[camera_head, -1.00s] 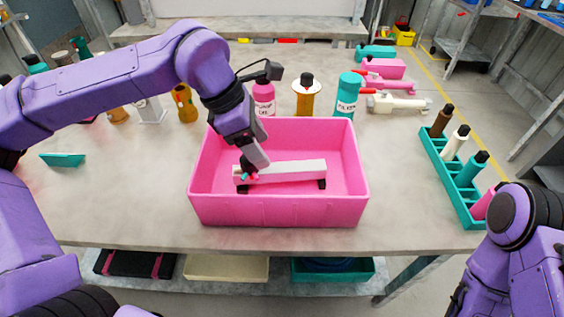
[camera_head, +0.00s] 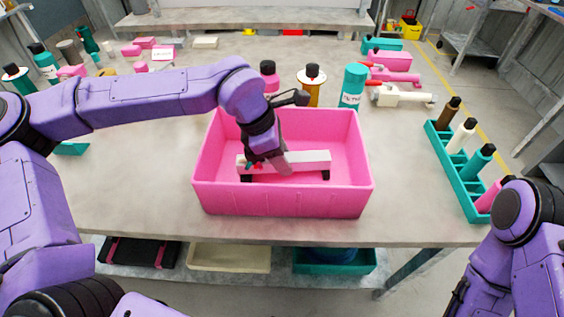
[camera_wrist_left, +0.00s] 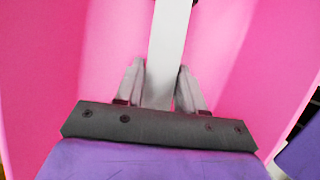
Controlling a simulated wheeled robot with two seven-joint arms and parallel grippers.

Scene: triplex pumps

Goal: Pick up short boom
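The short boom, a light grey-white bar with black end feet (camera_head: 308,161), lies in the pink box (camera_head: 285,203). It runs left to right across the box in the head view. My left gripper (camera_head: 266,163) reaches down into the box at the boom's left half. In the left wrist view the boom (camera_wrist_left: 168,45) runs between the two grey fingers of my left gripper (camera_wrist_left: 162,85), one on each side. The fingers are very close to its sides; whether they press on it is unclear. My right gripper is outside the frames.
Bottles and a teal cylinder (camera_head: 353,86) stand just behind the box. A teal rack with several bottles (camera_head: 452,184) stands at the right. Pink and white parts (camera_head: 402,95) lie at the back right. The table left of the box has free room.

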